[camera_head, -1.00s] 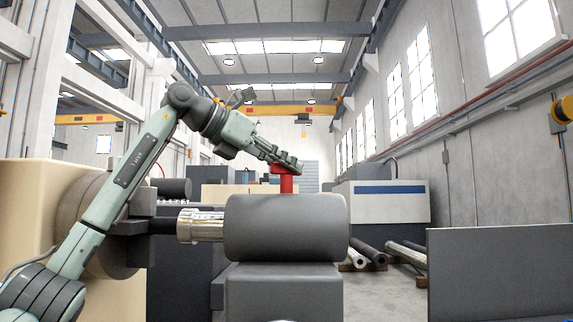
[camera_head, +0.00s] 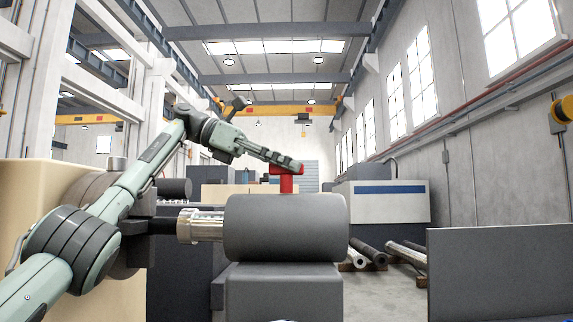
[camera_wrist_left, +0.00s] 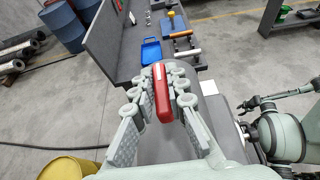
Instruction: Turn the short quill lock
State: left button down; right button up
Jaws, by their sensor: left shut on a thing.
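The quill lock is a red T-shaped handle (camera_head: 286,184) standing upright on top of the dark grey barrel (camera_head: 285,230). Its red crossbar (camera_wrist_left: 162,95) also shows in the left wrist view, lying between the fingers. My left gripper (camera_head: 288,167) reaches in from the left and is shut on the red crossbar, with a finger along its top in the head view. In the left wrist view the gripper (camera_wrist_left: 160,88) has a finger on each side of the bar. My right gripper does not show clearly; a pale green arm part stands at the right of the wrist view.
A ribbed metal quill (camera_head: 200,227) enters the barrel from the left. A grey panel (camera_head: 500,273) stands at the right, and pipes (camera_head: 367,252) lie on the floor behind. In the wrist view, a yellow drum (camera_wrist_left: 68,168) stands at lower left and a blue tray (camera_wrist_left: 151,51) lies on a bench.

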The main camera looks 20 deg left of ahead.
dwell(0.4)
pick_arm(q)
jog(key=c, duration=1.5)
grip_release()
jog(key=shift+c, duration=0.2)
